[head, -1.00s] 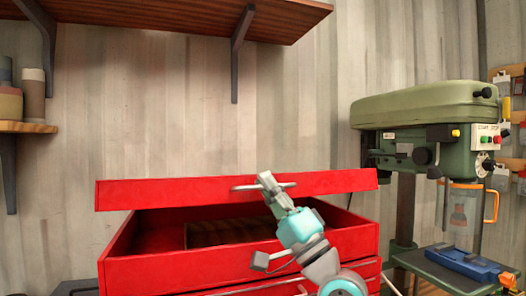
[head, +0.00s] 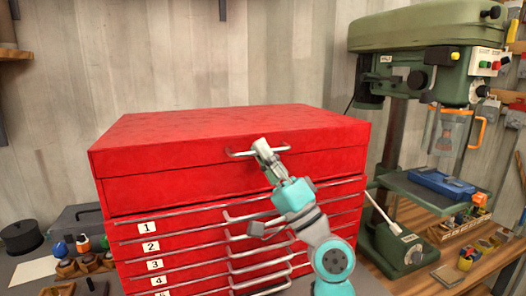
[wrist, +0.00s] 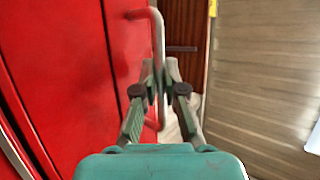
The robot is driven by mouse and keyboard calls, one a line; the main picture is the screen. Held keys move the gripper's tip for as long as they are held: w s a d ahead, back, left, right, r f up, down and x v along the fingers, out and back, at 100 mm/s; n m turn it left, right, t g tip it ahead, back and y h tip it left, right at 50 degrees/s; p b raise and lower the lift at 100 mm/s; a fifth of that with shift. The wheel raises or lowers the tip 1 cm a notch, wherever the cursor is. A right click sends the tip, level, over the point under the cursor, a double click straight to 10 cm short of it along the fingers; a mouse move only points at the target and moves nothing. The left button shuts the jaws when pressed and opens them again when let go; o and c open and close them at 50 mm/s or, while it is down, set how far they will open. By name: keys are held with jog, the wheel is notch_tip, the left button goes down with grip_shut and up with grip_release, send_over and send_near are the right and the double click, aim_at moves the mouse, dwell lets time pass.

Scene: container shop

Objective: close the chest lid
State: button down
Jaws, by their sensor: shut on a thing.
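The red tool chest (head: 230,185) stands in the middle of the head view. Its lid (head: 235,121) lies down level on the body, with only a thin dark seam along the front and no visible gap. My gripper (head: 262,148) is at the handle (head: 240,153) on the lid's front edge. In the wrist view the fingers (wrist: 160,85) are shut on the bar of the handle (wrist: 158,35). The chest's red front fills the left of that view. The inside of the chest is hidden.
Numbered drawers with bar handles (head: 258,268) lie below the lid. A green drill press (head: 425,70) stands at the right, with its lever (head: 380,210) close to the chest. Small bottles in a rack (head: 83,262) and a black round container (head: 20,237) are at the left.

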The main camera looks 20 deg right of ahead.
jog(key=shift+w+f, duration=0.15)
jog(key=shift+f, duration=0.15)
jog(key=c, duration=1.5)
grip_release()
jog(key=shift+r, duration=0.1)
jog(key=v, duration=1.2)
jog(key=shift+r, duration=0.1)
